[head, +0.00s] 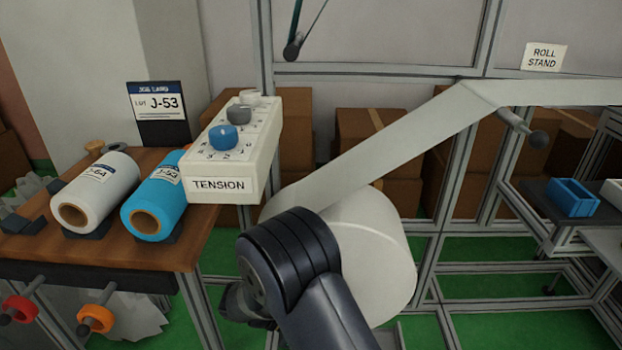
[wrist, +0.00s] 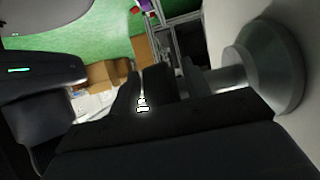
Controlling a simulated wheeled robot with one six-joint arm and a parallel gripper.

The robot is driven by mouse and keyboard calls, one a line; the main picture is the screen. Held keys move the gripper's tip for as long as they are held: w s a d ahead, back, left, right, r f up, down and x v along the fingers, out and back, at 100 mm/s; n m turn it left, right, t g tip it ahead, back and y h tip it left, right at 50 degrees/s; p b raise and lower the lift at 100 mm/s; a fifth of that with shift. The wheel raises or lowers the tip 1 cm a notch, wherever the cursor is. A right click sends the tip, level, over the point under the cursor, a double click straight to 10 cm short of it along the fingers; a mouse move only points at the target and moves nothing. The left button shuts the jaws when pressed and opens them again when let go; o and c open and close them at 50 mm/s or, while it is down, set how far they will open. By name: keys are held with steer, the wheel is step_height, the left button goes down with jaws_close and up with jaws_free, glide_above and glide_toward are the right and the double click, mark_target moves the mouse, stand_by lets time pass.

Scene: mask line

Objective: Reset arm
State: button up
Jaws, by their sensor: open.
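My dark arm (head: 320,280) rises from the bottom centre of the head view, its rounded joint in front of the large white roll (head: 375,255). Part of my gripper shows low behind the arm in the head view, mostly hidden. In the wrist view two dark fingers of my gripper (wrist: 142,90) point away from the camera, apart, with nothing seen between them. A grey round hub with a short shaft (wrist: 265,70) is close to their right in that view. I cannot tell whether the gripper touches it.
A white tension box (head: 220,185) with knobs stands left of the roll. A wooden table (head: 165,245) holds a white roll (head: 95,195) and a blue roll (head: 150,205). A white web (head: 400,140) runs up to the right. Metal frames and cardboard boxes (head: 375,125) stand behind.

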steer(key=y+p, duration=0.3)
steer(key=r+y+p, duration=0.1)
steer(key=y+p, duration=0.2)
steer(key=shift+a+p, duration=0.2)
steer(key=shift+p, duration=0.15)
steer(key=shift+y+p, duration=0.5)
steer(key=shift+p, duration=0.2)
steer(key=shift+f+y+p, duration=0.1)
steer(key=shift+y+p, duration=0.4)
steer(key=shift+a, duration=0.1)
